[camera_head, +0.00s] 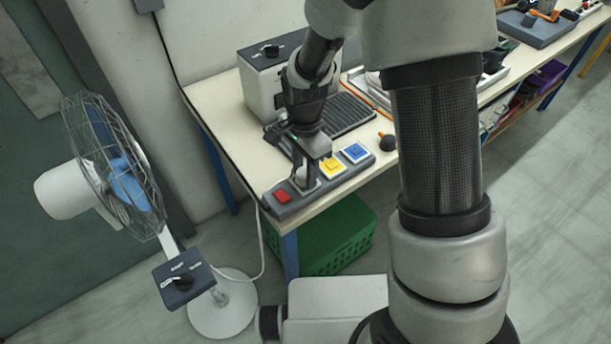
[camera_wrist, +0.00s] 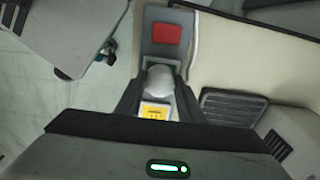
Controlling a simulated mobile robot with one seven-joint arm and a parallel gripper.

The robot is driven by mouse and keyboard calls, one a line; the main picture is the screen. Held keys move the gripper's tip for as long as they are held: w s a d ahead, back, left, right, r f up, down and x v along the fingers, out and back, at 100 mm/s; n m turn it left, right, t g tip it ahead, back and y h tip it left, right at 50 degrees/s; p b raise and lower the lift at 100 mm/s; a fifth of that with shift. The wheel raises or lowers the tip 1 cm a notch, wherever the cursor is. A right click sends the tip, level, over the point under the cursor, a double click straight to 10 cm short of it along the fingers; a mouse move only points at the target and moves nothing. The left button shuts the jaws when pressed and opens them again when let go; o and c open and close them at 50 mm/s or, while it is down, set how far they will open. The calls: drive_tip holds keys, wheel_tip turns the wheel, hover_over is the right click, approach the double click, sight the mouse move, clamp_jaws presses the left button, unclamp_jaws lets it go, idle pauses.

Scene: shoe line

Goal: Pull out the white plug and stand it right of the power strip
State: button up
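The grey power strip (camera_head: 323,187) lies along the bench's front corner, with a red switch (camera_head: 283,196), a yellow piece (camera_head: 333,168) and a blue piece (camera_head: 355,153). The white plug (camera_head: 302,178) is at the socket between red and yellow, under my gripper (camera_head: 306,172). In the wrist view the rounded plug (camera_wrist: 160,78) shows between the two dark fingers of my gripper (camera_wrist: 158,88), with the red switch beyond it and yellow on the near side. The fingers flank the plug closely. I cannot tell whether they press on it, nor whether its prongs are in the socket.
A grey box with a dial (camera_head: 262,85) and a dark ribbed mat (camera_head: 346,115) stand behind the strip. A small dark knob with an orange part (camera_head: 387,141) lies right of the strip. A fan (camera_head: 118,175) stands left; a green crate (camera_head: 335,238) sits below the bench.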

sight(305, 170)
clamp_jaws()
drive_tip(key=shift+r, duration=0.1)
drive_tip(key=shift+r, duration=0.1)
drive_tip(key=shift+r+p, duration=2.05)
drive_tip(key=shift+r, duration=0.8)
